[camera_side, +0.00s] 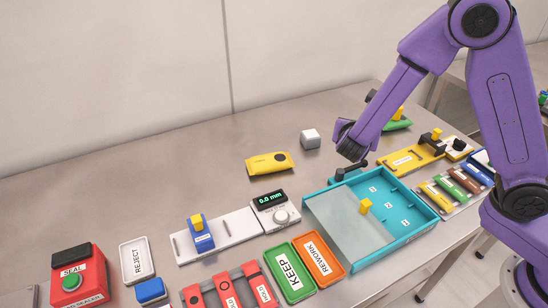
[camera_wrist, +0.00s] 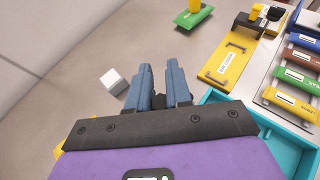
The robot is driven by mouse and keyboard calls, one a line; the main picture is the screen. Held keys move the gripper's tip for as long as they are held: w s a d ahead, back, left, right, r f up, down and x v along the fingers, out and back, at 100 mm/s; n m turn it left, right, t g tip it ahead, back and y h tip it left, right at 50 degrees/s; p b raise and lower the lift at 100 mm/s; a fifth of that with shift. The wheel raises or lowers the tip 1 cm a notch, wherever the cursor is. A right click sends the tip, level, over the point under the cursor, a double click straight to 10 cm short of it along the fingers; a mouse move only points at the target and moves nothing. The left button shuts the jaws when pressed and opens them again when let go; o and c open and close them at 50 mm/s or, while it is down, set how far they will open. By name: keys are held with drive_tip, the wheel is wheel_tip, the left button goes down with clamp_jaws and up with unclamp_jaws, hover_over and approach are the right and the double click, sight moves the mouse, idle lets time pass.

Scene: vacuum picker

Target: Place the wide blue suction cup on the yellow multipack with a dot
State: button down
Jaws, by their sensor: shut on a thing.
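My gripper (camera_side: 350,172) is low over the table at the back left corner of the teal tray. In the wrist view its blue-grey fingers (camera_wrist: 160,75) are close together, with a small dark thing (camera_wrist: 160,101) between them; what it is cannot be made out. The yellow multipack (camera_side: 270,163) lies flat with a dark dot on top, left of my gripper and apart from it. I cannot pick out the wide blue suction cup with certainty.
A white cube (camera_side: 310,138) stands behind the multipack. The teal tray (camera_side: 423,238) has a clear cover with a yellow block (camera_side: 365,206) on it. KEEP and REWORK trays (camera_side: 302,292) line the front.

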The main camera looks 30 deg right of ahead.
drive_tip(key=w+a+r+n+t+y, duration=0.25)
drive_tip(key=a+n+y, duration=0.2)
drive_tip(key=a, duration=0.65)
drive_tip(key=n+t, duration=0.2)
hover_over(269, 154)
drive_tip(key=shift+g+y, duration=0.25)
drive_tip(key=shift+y, duration=0.2)
drive_tip(key=f, duration=0.8)
drive_tip(key=shift+s+f, duration=0.35)
drive_tip(key=shift+f, duration=0.05)
drive_tip(key=shift+w+f, duration=0.15)
drive_tip(key=shift+f, duration=0.8)
drive_tip(key=shift+w+f, duration=0.15)
drive_tip(key=shift+f, duration=0.8)
drive_tip(key=c, duration=1)
unclamp_jaws()
drive_tip(key=shift+f, duration=0.1)
